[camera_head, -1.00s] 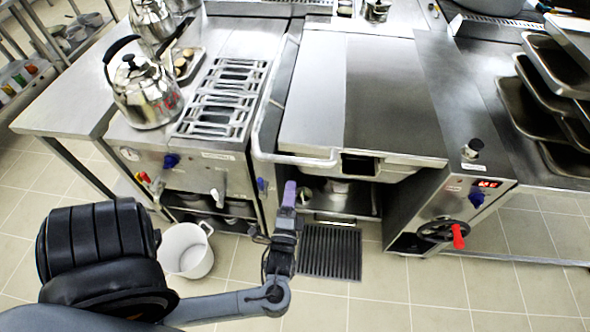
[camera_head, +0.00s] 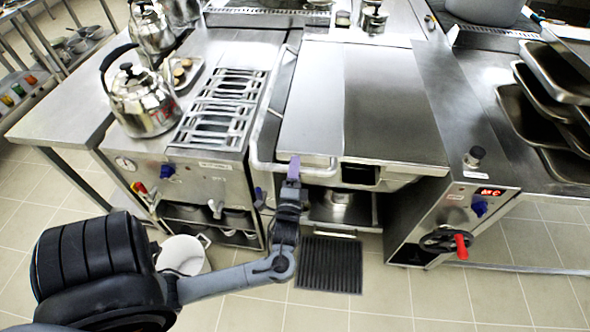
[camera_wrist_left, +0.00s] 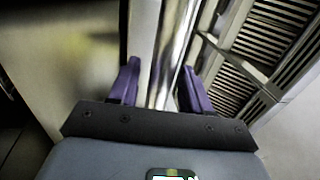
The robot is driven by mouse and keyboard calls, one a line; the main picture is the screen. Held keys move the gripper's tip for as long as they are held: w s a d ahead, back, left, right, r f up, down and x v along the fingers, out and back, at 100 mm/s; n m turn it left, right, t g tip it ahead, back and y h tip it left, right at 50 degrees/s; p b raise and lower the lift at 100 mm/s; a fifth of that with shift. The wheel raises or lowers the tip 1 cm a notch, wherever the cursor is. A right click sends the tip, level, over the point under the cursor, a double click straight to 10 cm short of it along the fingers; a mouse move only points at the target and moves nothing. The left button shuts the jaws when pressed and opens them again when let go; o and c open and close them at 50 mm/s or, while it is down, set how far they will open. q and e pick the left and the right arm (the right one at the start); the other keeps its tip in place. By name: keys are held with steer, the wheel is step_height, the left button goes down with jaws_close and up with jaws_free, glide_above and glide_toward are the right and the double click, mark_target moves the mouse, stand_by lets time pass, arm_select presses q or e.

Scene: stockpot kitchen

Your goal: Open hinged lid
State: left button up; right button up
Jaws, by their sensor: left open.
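The hinged lid (camera_head: 385,105) is a wide flat steel plate, lying closed over the pan unit in the middle of the head view. A pale tubular handle (camera_head: 256,142) runs along its left side and bends round the front left corner. My left gripper (camera_head: 293,168) is at that front corner, overlapping the bar in the head view. In the left wrist view my purple fingers (camera_wrist_left: 160,88) are spread apart, with a shiny metal bar (camera_wrist_left: 172,48) running up between and beyond them. I cannot tell whether the fingers touch it. The right gripper is not in view.
A kettle (camera_head: 142,100) and a slotted grate (camera_head: 226,100) stand left of the lid. A control panel with a red-handled wheel (camera_head: 447,241) is at the right. Stacked trays (camera_head: 550,115) stand far right. A white bucket (camera_head: 183,256) and a floor drain (camera_head: 328,264) are below.

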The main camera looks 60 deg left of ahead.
arm_select(q)
jaws_close()
stand_by(0.3)
